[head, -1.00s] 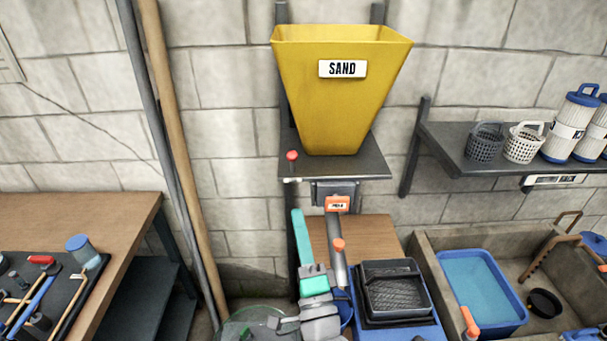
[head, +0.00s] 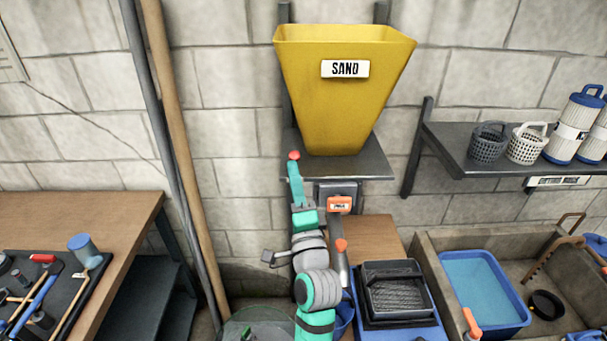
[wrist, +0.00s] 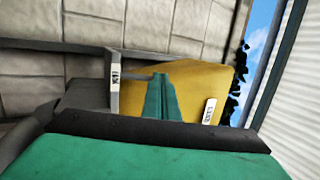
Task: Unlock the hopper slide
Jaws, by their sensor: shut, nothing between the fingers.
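The yellow hopper (head: 345,105) with a SAND label stands on a dark wall shelf (head: 375,165). Under it is the grey slide housing (head: 322,190) with an orange tag (head: 339,204). A red knob (head: 294,155) shows at the shelf's left end. My gripper (head: 295,167) is shut and empty, pointing up, with its teal fingertips just below the knob in the picture. I cannot tell whether they touch it. In the wrist view, my shut fingers (wrist: 160,92) stand in front of the yellow hopper (wrist: 195,80); the red knob is not visible there.
An orange-tipped grey bar (head: 342,262) stands below the slide. A black tray (head: 395,293) and a stone sink (head: 425,248) lie to the right. Poles (head: 178,150) lean at the left, beside a bench (head: 85,215). Open space lies between the poles and my gripper.

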